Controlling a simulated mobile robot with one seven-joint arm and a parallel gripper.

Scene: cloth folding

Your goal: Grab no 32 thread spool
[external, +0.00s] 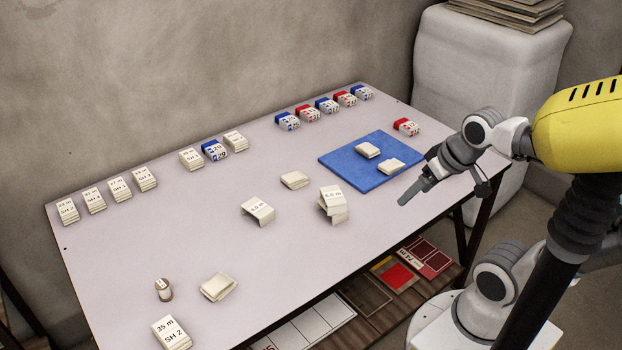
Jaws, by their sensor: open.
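A small brown cylinder with a pale top (163,290) stands upright near the table's left front part; it looks like a thread spool. Its marking is too small to read, so I cannot tell whether it is no 32. My gripper (443,190) is at the right, by the front edge of the blue mat, far from the spool. Its fingers are apart with nothing seen between them.
The pale table (230,185) holds folded white cloths, one (218,287) just right of the spool. A labelled stack (171,333) stands at the near corner. The blue mat (345,160) bears two cloths. Several labelled bundles line the back edge. The table's left middle is clear.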

